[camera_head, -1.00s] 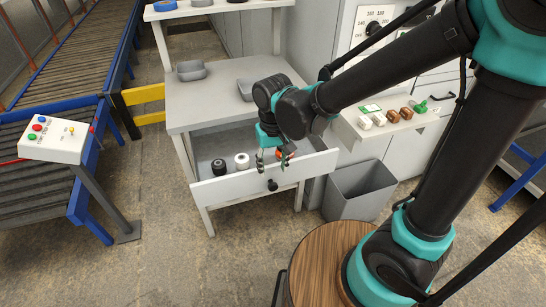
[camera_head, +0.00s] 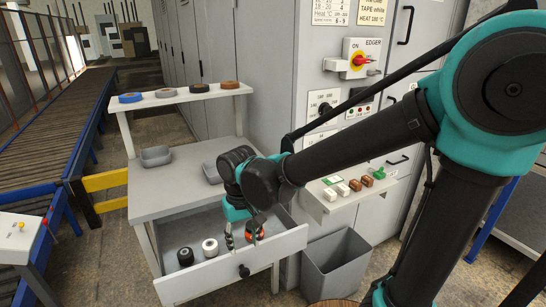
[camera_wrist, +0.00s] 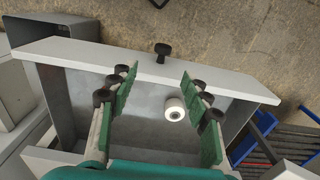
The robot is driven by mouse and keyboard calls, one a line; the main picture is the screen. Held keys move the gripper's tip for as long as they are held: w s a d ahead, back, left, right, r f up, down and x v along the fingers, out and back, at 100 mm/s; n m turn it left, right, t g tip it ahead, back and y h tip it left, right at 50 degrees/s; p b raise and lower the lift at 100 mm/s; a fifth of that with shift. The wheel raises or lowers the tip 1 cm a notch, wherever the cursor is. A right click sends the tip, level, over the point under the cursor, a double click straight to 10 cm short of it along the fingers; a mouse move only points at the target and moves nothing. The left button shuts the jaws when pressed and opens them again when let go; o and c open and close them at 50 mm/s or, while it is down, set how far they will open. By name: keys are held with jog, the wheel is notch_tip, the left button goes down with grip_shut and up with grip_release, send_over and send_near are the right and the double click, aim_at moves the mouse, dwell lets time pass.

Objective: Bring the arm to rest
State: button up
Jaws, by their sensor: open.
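My gripper (camera_wrist: 157,105) is open and empty in the wrist view, with its fingers spread above the open drawer (camera_wrist: 80,52). In the head view my gripper (camera_head: 242,238) hangs over the right part of the drawer (camera_head: 215,277). A white roll (camera_wrist: 174,109) shows in the drawer near the right finger, and nothing sits between the fingertips.
The drawer belongs to a grey workbench (camera_head: 165,197) with two grey trays and a shelf (camera_head: 150,98) of several tape rolls. A grey bin (camera_head: 335,265) stands to the right, under a small ledge (camera_head: 330,205) with small blocks. A conveyor (camera_head: 50,130) runs along the left.

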jog(key=w+d+f+m+t, duration=0.2)
jog(key=d+f+m, duration=0.1)
jog(key=d, duration=1.2)
jog(key=w+d+f+m+t, duration=0.1)
jog(key=d+f+m+t, duration=0.1)
jog(key=d, duration=1.4)
jog(key=shift+w+d+f+m, duration=0.15)
jog(key=shift+w+f+m, duration=0.25)
jog(key=shift+m, duration=0.2)
